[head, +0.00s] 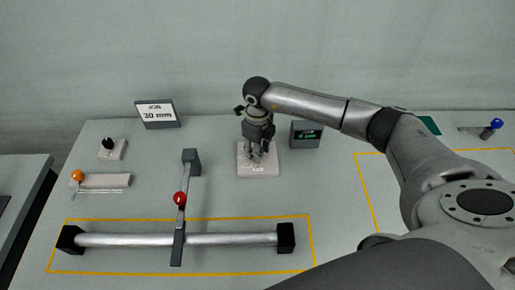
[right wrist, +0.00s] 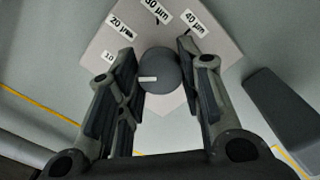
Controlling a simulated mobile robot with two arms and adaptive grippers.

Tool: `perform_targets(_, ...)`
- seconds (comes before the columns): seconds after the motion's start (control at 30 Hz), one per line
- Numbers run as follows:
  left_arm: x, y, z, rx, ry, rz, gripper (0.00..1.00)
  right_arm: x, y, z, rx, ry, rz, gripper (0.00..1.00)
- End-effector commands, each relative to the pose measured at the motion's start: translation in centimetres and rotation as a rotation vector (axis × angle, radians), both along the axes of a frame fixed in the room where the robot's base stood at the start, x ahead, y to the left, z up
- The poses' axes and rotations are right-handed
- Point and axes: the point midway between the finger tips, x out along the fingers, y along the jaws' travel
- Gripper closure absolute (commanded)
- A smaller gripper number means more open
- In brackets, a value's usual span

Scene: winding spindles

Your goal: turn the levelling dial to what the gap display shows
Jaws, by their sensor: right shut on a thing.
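The levelling dial (right wrist: 158,72) is a dark round knob on a pale plate (head: 245,168) with marks labelled 20, 40 and other µm values. Its white line lies on the left part of the knob in the right wrist view, toward the low-value side. My right gripper (right wrist: 158,55) is shut on the dial, one finger on each side. In the head view my right gripper (head: 258,155) points down over the plate and hides the knob. The gap display (head: 305,134) is a dark box with green digits too small to read surely. My left gripper is not in view.
A sign (head: 157,114) reads "JOB 30 mm". A metal spindle (head: 225,240) with black end blocks lies inside a yellow outline, crossed by a bar with a red ball (head: 180,198). A black knob (head: 108,144) and an orange-ball lever (head: 78,176) stand at left.

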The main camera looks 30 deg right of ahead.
Motion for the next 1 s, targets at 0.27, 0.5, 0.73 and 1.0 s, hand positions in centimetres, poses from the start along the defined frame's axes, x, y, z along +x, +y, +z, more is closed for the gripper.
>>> perform_targets(0.27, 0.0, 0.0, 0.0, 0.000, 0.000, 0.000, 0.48, 0.1, 0.0, 0.1, 0.000, -0.002, 0.000, 0.61)
perform_targets(0.5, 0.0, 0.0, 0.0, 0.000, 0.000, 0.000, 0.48, 0.1, 0.0, 0.1, 0.000, -0.001, 0.001, 0.43)
perform_targets(0.73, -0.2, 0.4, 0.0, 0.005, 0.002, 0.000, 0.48, 0.0, 0.0, 0.2, 0.000, -0.001, 0.002, 0.43)
perform_targets(1.0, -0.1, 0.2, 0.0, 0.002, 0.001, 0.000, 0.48, 0.2, 0.0, 4.1, 0.000, -0.007, 0.003, 0.43)
